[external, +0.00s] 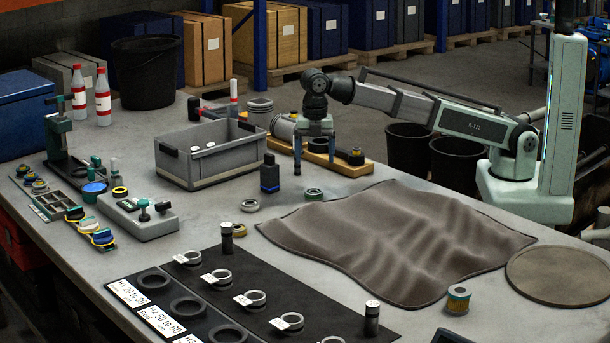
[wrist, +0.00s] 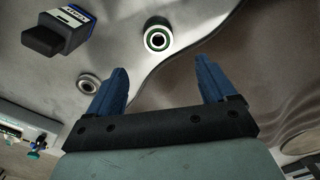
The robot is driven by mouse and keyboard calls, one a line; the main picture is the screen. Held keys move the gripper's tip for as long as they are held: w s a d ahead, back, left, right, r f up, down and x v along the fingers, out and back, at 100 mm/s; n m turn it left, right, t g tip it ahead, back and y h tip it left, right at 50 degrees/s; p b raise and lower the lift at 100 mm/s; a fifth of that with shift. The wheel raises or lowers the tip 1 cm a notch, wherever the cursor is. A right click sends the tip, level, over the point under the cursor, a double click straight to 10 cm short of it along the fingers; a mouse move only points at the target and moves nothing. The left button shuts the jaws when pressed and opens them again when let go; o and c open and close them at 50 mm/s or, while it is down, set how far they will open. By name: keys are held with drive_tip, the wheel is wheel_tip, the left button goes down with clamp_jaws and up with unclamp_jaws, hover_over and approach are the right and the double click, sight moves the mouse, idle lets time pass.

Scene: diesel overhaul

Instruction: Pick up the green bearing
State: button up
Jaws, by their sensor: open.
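The green bearing (external: 313,194) is a small ring with a green band, lying flat on the grey bench by the edge of the brown cloth. It also shows in the wrist view (wrist: 158,37), top centre, beyond and between my fingertips. My gripper (external: 314,168) points down above and a little behind the bearing. Its two blue fingers are spread apart with nothing between them, as the wrist view (wrist: 160,74) shows too. The bearing is in plain sight and apart from the fingers.
A dark block with a blue label (external: 270,175) stands left of the bearing. A plain ring (external: 250,205) lies at its front left. The rumpled cloth (external: 400,240) covers the bench to the right. A grey bin (external: 210,155) and a wooden tray (external: 345,165) stand behind.

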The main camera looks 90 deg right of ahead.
sight(314, 191)
drive_tip(key=shift+w+d+f, duration=0.1)
drive_tip(key=shift+f, duration=5)
drive_tip(key=c, duration=1.3)
